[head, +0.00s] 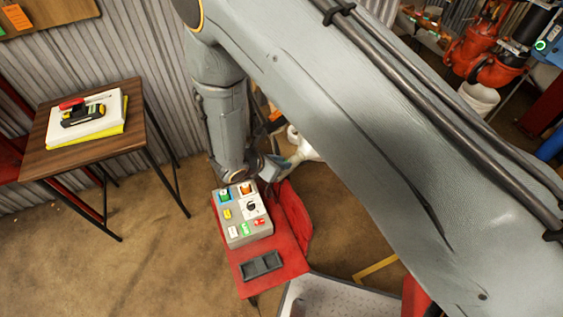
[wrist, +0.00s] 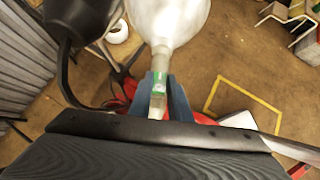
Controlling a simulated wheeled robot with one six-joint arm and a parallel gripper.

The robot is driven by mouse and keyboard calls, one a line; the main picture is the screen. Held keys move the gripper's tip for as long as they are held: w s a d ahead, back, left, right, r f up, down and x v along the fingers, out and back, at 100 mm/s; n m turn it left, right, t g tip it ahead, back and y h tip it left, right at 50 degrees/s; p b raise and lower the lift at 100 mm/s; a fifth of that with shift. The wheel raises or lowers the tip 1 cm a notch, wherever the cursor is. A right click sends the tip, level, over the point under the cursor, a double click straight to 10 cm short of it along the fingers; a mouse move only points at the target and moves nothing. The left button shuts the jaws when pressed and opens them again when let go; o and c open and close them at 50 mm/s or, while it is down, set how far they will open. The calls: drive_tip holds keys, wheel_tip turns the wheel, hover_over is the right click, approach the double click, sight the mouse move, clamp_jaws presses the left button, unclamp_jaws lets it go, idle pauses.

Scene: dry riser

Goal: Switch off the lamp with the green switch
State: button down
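In the wrist view a white flared lamp-like head (wrist: 168,20) tapers to a narrow neck, with a small green and white part (wrist: 158,82) below it that looks like a switch. The fingers of my gripper (wrist: 164,88) stand on both sides of this part; whether they press on it is unclear. In the head view my gripper (head: 277,168) is beside the white head (head: 304,148), partly behind my arm. A grey control box (head: 242,214) with several coloured buttons, one of them green (head: 245,228), stands just below my gripper. Whether any lamp is lit cannot be told.
The box stands on a red table (head: 270,262) with a dark tray (head: 261,265). A black flared object (wrist: 82,18) is close on the left in the wrist view. A wooden table (head: 85,150) stands left. Floor between the tables is clear.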

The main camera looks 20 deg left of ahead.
drive_tip(key=shift+s+a+f+t+h+b, duration=0.2)
drive_tip(key=shift+f+t+h+b, duration=0.2)
drive_tip(key=shift+t+b, duration=0.95)
drive_tip(key=b, duration=0.3)
drive_tip(key=shift+s+f+t+h, duration=0.15)
drive_tip(key=shift+t+h, duration=0.2)
drive_tip(key=shift+h, duration=0.05)
drive_tip(key=shift+s+t+b, duration=0.1)
drive_tip(key=shift+t+b, duration=0.3)
drive_tip(key=shift+b, duration=0.4)
drive_tip(key=c, duration=1.6)
unclamp_jaws()
drive_tip(key=shift+c, duration=0.2)
drive_tip(key=shift+s+a+r, duration=0.1)
drive_tip(key=shift+r, duration=0.1)
drive_tip(key=b+v, duration=0.1)
drive_tip(key=v, duration=0.6)
drive_tip(key=shift+s+a+b, duration=0.15)
drive_tip(key=shift+s+b, duration=0.05)
drive_tip(key=shift+b, duration=0.1)
drive_tip(key=shift+r, duration=0.1)
